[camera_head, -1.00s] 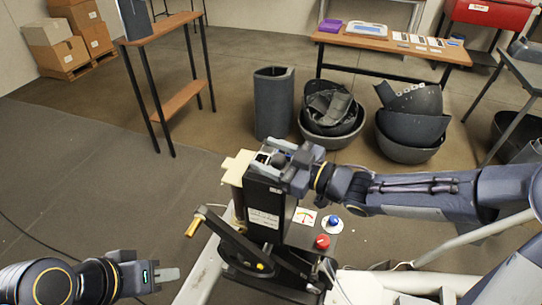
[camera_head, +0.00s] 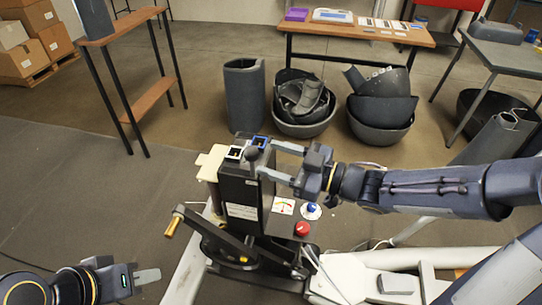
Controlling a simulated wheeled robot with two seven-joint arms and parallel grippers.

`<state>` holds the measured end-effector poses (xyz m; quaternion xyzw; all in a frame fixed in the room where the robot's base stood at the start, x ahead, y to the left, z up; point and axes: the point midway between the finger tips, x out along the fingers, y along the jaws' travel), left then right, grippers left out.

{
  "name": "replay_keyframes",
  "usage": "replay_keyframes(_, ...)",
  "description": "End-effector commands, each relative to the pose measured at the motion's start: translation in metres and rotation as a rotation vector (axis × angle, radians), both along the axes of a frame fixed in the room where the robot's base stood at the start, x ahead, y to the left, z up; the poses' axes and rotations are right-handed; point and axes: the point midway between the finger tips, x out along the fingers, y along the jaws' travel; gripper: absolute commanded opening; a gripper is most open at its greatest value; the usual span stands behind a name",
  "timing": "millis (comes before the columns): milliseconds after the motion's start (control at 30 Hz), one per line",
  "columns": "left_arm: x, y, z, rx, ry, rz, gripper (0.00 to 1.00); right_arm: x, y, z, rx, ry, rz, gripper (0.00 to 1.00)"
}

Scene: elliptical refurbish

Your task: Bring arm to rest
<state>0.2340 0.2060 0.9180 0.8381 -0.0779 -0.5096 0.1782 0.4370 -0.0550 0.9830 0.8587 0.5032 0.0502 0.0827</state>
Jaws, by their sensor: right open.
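My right gripper (camera_head: 268,158) is open at the top of a dark upright machine (camera_head: 240,195). Its two fingers point left, on either side of a small dark round knob (camera_head: 252,154); I cannot tell whether they touch it. My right arm reaches in from the right edge. My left gripper (camera_head: 152,276) is low at the left, away from the machine, with nothing visible at its fingertips. Its fingers overlap in this view, so their gap is hidden.
The machine has a red button (camera_head: 302,229), a blue button (camera_head: 312,208) and a crank with a brass handle (camera_head: 173,227). Bowls of dark shells (camera_head: 380,132) stand behind it. A wooden shelf (camera_head: 150,100) stands at the left. The floor between is clear.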

Motion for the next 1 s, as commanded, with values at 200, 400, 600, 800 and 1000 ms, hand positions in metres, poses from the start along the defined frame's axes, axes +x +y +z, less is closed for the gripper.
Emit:
replay_keyframes(200,0.0,0.0,0.0,0.0,0.0,0.0,0.29,0.0,0.0,0.0,0.0,0.0,0.0,0.53)
replay_keyframes(400,0.0,0.0,0.005,0.0,0.0,0.0,0.29,0.008,-0.011,0.006,-0.039,0.009,-0.081,0.53)
replay_keyframes(600,0.0,0.0,0.026,0.0,0.0,0.0,0.29,0.025,-0.093,0.029,-0.198,0.157,-0.53,0.53)
replay_keyframes(800,0.0,0.0,0.049,0.0,0.0,0.0,0.29,-0.039,-0.183,0.029,-0.241,0.552,-0.945,0.53)
replay_keyframes(1000,0.0,0.0,0.067,0.0,0.0,0.0,0.29,-0.14,-0.185,0.014,-0.151,1.006,-0.997,0.53)
